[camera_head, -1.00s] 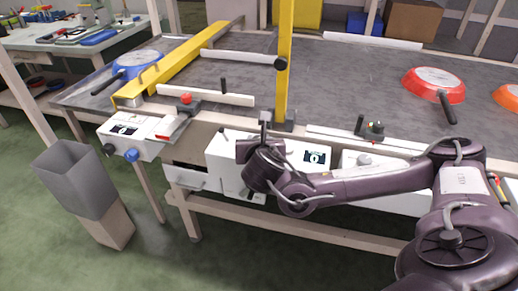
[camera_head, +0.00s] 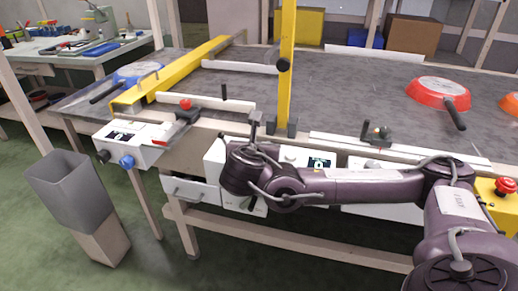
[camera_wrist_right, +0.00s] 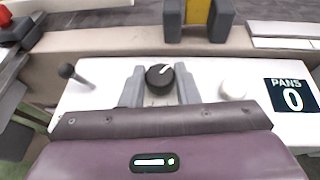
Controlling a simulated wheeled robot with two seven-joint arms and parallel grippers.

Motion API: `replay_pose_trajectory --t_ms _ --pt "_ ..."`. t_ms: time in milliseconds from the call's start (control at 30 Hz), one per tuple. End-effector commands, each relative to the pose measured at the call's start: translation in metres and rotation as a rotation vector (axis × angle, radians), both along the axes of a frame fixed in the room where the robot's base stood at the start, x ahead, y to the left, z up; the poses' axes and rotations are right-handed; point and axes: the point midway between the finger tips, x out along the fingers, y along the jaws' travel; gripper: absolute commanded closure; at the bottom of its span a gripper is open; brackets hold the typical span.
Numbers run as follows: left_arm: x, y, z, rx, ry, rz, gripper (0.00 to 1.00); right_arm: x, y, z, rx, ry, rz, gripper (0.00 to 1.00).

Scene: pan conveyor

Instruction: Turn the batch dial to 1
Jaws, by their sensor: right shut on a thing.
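The black dial (camera_wrist_right: 160,77) with a white pointer mark is on the top of a white control box (camera_wrist_right: 110,78) in the right wrist view. Its pointer aims up and to the right. My right gripper (camera_wrist_right: 160,84) is shut on the dial, one grey finger on each side. A display (camera_wrist_right: 291,97) to its right reads PANS 0; it also shows in the head view (camera_head: 321,163). In the head view my right arm hides the dial and the fingers. My left gripper is not in view.
A black lever (camera_wrist_right: 66,71) and a white button (camera_wrist_right: 233,89) flank the dial. The yellow post (camera_head: 287,70) rises behind the box.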

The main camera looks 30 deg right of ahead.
Motion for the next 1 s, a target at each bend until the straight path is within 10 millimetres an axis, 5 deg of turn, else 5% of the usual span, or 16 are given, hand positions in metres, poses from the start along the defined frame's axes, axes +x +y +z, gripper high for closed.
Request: replay_pose_trajectory --t_ms 733,767,900,1000 --pt "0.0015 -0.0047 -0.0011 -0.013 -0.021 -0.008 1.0 -0.0003 0.0007 -0.0018 -0.001 0.005 -0.023 0.94" --pt "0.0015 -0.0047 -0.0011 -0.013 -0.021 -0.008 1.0 -0.0004 0.0007 -0.0018 -0.001 0.005 -0.023 0.69" --pt "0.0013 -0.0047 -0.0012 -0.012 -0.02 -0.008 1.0 -0.0002 0.0006 -0.0014 -0.001 0.003 -0.023 0.51" --pt "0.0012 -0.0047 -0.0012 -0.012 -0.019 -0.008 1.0 0.0 0.0006 -0.001 -0.001 0.003 -0.023 0.5"
